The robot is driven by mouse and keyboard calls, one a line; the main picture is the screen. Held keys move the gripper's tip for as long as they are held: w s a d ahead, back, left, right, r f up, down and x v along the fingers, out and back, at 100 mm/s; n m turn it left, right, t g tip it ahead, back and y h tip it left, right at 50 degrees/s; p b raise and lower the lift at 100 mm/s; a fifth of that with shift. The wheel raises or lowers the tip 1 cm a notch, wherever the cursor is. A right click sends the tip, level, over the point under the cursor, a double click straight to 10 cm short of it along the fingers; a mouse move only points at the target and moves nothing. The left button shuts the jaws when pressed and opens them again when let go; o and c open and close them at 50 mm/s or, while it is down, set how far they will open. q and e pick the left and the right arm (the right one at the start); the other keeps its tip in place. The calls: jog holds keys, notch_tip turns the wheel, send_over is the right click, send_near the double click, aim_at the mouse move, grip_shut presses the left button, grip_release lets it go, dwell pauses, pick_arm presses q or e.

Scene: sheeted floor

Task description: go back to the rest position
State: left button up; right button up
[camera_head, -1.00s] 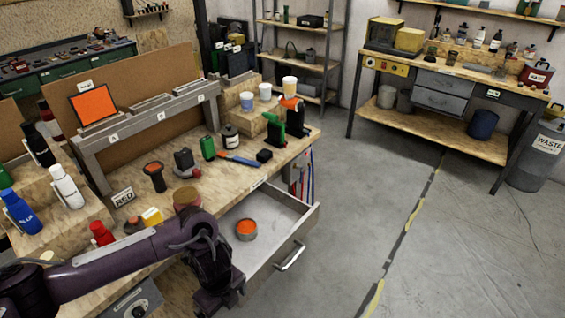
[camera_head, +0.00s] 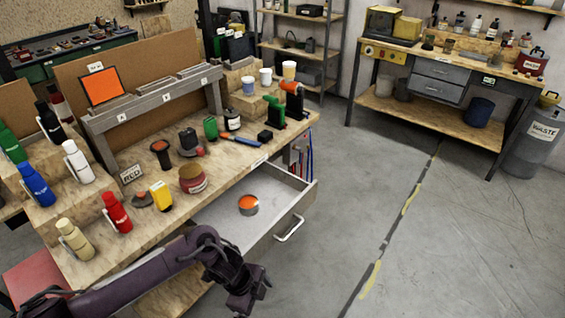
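My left arm comes in from the bottom left, in front of the workbench (camera_head: 225,182). My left gripper (camera_head: 247,301) hangs at the bottom, in front of the open drawer (camera_head: 215,215), apart from the bench objects. Its fingers are dark and small, so I cannot tell whether they are open; no held object shows. A round tin with orange contents (camera_head: 248,204) sits in the drawer. My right gripper is out of view.
The drawer sticks out towards the aisle. The grey floor (camera_head: 330,220) to the right is clear.

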pick_arm(q)
notch_tip(320, 180, down, 15)
jog(key=n+t+h+b, duration=0.1)
jog(key=n+t+h, duration=0.2)
jog(key=n, duration=0.6)
jog(key=s+a+f+n+y+b, duration=0.1)
jog(key=s+a+f+n, duration=0.15)
jog(key=f, duration=0.25)
jog(key=s+a+f+n+y, duration=0.1)
jog(key=s+a+f+n, duration=0.1)
jog(key=s+f, duration=0.2)
jog(key=s+a+f+n+y, duration=0.1)
jog(key=s+a+f, duration=0.3)
jog(key=s, duration=0.5)
jog(key=s+a+f+n+g+y, duration=0.1)
jog(key=s+a+f+n+y, duration=0.1)
jog(key=s, duration=0.7)
jog(key=s+a+f+n+y, duration=0.1)
jog(key=s+a+f+n, duration=0.2)
jog(key=s+a+f, duration=0.3)
jog(key=s+b, duration=0.1)
jog(key=s, duration=0.2)
jog(key=shift+s+a+f+g+y, duration=0.3)
jog(key=shift+g+y, duration=0.1)
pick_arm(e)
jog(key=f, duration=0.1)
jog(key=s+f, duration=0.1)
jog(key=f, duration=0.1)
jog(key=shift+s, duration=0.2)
